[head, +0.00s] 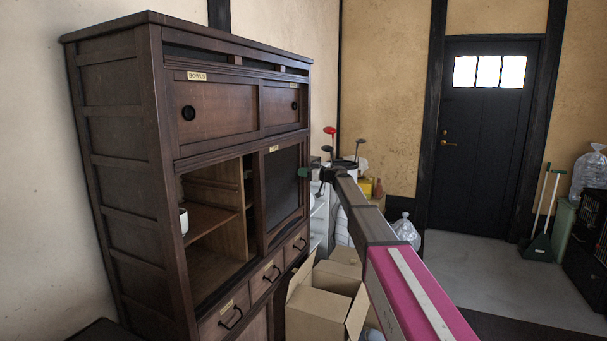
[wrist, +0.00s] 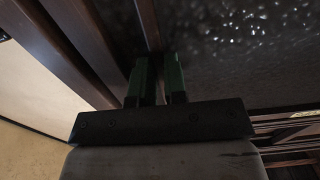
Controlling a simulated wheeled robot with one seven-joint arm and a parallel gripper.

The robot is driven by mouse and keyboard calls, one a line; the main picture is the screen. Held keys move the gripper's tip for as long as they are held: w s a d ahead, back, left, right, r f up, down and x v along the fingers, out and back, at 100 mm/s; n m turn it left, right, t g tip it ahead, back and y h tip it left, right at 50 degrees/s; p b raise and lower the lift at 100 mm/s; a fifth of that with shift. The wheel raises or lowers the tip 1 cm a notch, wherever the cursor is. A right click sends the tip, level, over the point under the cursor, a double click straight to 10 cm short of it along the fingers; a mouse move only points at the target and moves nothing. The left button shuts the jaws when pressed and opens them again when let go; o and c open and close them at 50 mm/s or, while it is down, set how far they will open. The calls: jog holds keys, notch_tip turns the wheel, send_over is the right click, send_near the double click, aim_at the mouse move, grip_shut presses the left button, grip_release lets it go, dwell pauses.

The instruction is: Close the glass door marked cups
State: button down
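The glass door (head: 284,185) is a dark pane in a brown wooden frame. It stands in the right half of the cabinet's middle opening, and the left half is uncovered. A small label (head: 273,149) sits on its top rail, too small to read. My gripper (head: 304,172) is at the right side of this door, partly hidden by my arm. In the wrist view its two green fingers (wrist: 159,80) are a little apart, close to a wooden strip (wrist: 148,24) beside dark speckled glass (wrist: 235,45). I cannot tell whether they touch it. Nothing held shows between them.
The dark wooden cabinet (head: 125,150) has upper doors, one marked BOWLS (head: 215,110), and drawers (head: 231,317) below. A white cup (head: 184,221) stands on the open shelf. An open cardboard box (head: 318,307) is on the floor below my arm. Clear floor (head: 470,265) lies to the right.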

jog(key=shift+s, duration=0.1)
jog(key=s+a, duration=0.4)
jog(key=s, duration=0.7)
jog(key=s+a, duration=0.4)
jog(key=s, duration=0.8)
jog(key=s+a, duration=0.4)
jog(key=s, duration=0.7)
jog(key=shift+s+a, duration=0.3)
jog(key=shift+s, duration=0.1)
jog(key=c, duration=1.2)
grip_release()
jog(key=shift+o, duration=0.2)
send_near(260, 197)
jog(key=s, duration=0.1)
jog(key=s+d+r, duration=0.1)
jog(key=s, duration=0.2)
jog(key=shift+d+r, duration=0.2)
jog(key=shift+d, duration=0.05)
jog(key=shift+w, duration=0.1)
